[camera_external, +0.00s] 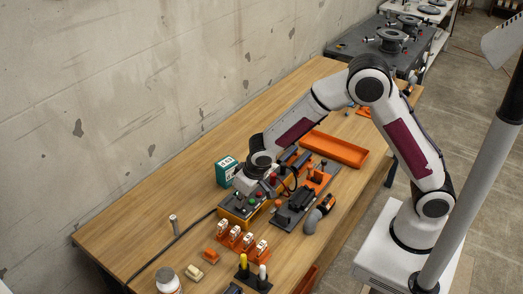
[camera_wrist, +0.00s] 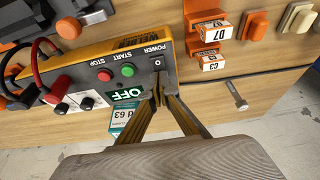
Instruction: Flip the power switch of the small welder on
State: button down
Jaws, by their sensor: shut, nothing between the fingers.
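The small welder is a yellow box with a dark grey panel (camera_wrist: 185,64); its yellow side also shows in the external view (camera_external: 234,215). A green sign (camera_wrist: 127,93) reads OFF. My gripper (camera_wrist: 157,92) is shut and empty, fingertips close to the switch on its lower side in the wrist view. I cannot tell whether they touch the panel. In the external view my gripper's fingertips are hidden.
Red and black cables (camera_wrist: 38,68) plug into the welder's left in the wrist view. A green box (camera_external: 226,171) stands behind the welder. An orange tray (camera_external: 335,149) lies farther along the table.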

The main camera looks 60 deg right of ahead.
jog(key=shift+w+d+f+g, duration=0.15)
jog(key=shift+w+f+g, duration=0.05)
jog(key=shift+g, duration=0.3)
jog(key=shift+w+a+f+g, duration=0.1)
jog(key=shift+a+f+g, duration=0.2)
jog(key=shift+g, duration=0.5)
jog(key=shift+s+f, duration=0.15)
jog(key=shift+s, duration=0.9)
jog(key=shift+d, duration=0.1)
jog(key=shift+r, duration=0.4)
jog(key=s+r, duration=0.3)
jog(key=r, duration=1)
jog(key=shift+r, duration=0.15)
